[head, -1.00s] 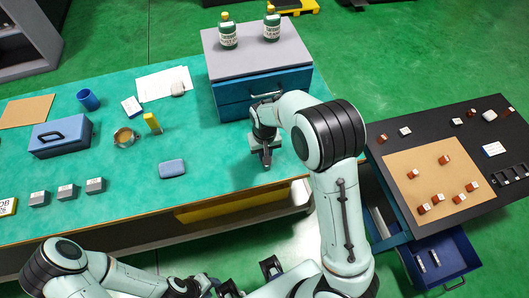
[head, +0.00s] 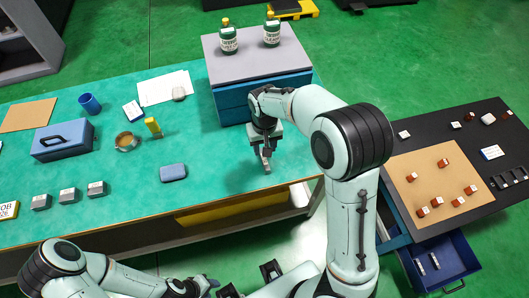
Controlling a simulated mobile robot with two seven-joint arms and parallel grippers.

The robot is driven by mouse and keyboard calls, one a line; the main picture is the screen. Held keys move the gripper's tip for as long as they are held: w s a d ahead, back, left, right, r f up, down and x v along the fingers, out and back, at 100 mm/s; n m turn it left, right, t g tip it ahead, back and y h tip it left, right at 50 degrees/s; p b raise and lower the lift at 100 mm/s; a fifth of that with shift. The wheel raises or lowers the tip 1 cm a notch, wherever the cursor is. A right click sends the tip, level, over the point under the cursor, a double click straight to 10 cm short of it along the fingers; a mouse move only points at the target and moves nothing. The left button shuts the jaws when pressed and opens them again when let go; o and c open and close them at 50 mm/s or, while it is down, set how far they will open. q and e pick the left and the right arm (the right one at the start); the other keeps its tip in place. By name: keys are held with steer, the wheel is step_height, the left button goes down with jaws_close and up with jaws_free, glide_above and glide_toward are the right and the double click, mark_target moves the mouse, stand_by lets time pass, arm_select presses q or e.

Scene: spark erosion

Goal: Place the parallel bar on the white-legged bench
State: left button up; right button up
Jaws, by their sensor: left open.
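The white-legged bench (head: 215,178) has a teal top and runs across the left and middle of the view. My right gripper (head: 262,164) points down over its right part, in front of the blue drawer unit. A slim grey piece (head: 266,159) shows at its fingertips and may be the parallel bar. I cannot tell whether the jaws are closed on it or whether it touches the bench. My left gripper (head: 250,281) is open and empty at the bottom edge, partly cut off. Two small grey bars (head: 427,262) lie in the open blue drawer at the lower right.
The blue drawer unit (head: 238,100) carries two green bottles. A black table (head: 430,145) is at right. Teal surface around the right gripper is clear.

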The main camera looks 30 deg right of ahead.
step_height(320, 180, up, 5)
steer(key=shift+r, duration=0.1)
stand_by(0.7)
